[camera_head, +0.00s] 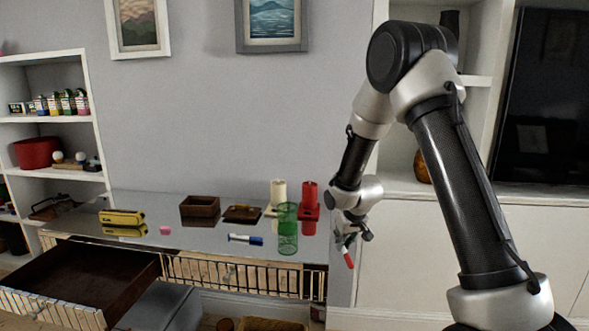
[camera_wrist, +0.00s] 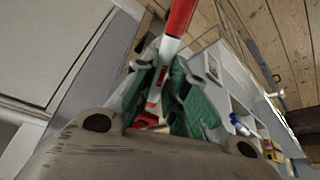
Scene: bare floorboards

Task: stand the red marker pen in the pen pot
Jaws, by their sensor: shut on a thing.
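The red marker pen (camera_head: 349,258) is held in my gripper (camera_head: 347,241), to the right of the desk's right end in the head view. It is tilted, with its red end pointing down. In the wrist view my gripper (camera_wrist: 160,88) is shut on the pen (camera_wrist: 179,18), which runs out past the green-padded fingers toward the top of the picture. The pen pot (camera_head: 288,230), a green see-through cup, stands upright near the desk's right end. It is left of my gripper and apart from it. I cannot make out the pot in the wrist view.
A blue and white marker (camera_head: 246,240) lies left of the pot. A brown box (camera_head: 200,206), pink eraser (camera_head: 165,230) and yellow object (camera_head: 122,217) sit farther left. A drawer (camera_head: 85,283) is open.

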